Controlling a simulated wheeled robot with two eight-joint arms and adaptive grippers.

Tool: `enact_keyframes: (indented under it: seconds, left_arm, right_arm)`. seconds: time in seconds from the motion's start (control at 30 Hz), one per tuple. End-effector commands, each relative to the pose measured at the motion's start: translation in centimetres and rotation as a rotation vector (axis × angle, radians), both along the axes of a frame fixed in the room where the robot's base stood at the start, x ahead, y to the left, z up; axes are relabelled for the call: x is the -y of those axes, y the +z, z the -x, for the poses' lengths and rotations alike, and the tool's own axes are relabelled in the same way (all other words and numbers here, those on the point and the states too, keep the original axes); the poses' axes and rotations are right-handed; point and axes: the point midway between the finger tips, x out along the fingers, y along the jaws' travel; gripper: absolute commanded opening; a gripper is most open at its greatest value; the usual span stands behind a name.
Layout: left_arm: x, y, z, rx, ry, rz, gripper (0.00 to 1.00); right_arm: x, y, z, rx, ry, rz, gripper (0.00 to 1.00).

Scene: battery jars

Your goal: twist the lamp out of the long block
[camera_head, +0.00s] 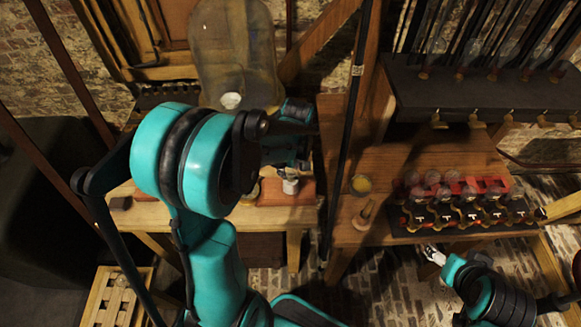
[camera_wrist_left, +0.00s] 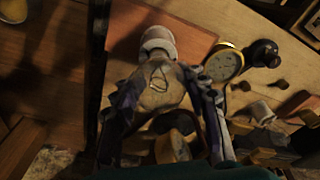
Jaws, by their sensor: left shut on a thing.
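The lamp (camera_wrist_left: 158,88) is a clear glass bulb with a loop filament inside, seen in the left wrist view. Its far end meets a pale round socket (camera_wrist_left: 158,40) on the reddish wooden long block (camera_wrist_left: 197,40). The fingers of my left gripper (camera_wrist_left: 165,100) lie on either side of the glass, shut on it. In the head view, my left gripper (camera_head: 290,158) is above the pale socket (camera_head: 290,186) on the block (camera_head: 305,193), and my wrist hides the bulb. My right gripper (camera_head: 433,255) is low at the right, away from the block; its jaw opening is unclear.
A round brass-rimmed gauge (camera_wrist_left: 223,64) and a black knob (camera_wrist_left: 263,53) are beside the block. A large glass jar (camera_head: 235,50) stands behind. A dark upright post (camera_head: 348,130) is right of the block. A rack of terminals (camera_head: 470,215) is farther right.

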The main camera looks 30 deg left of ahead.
Motion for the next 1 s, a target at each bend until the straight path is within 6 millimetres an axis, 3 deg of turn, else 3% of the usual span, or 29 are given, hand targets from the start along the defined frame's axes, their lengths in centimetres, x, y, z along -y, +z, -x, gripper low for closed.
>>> enact_keyframes:
  seconds: [0.37, 1.0]
  left_arm:
    - [0.0, 0.1, 0.0, 0.001, 0.014, 0.0, 0.07]
    - [0.0, 2.1, 0.0, 0.001, 0.013, 0.0, 0.07]
  right_arm:
    - [0.0, 0.1, 0.0, 0.0, 0.0, 0.0, 0.67]
    - [0.0, 1.6, 0.0, 0.0, 0.0, 0.0, 0.67]
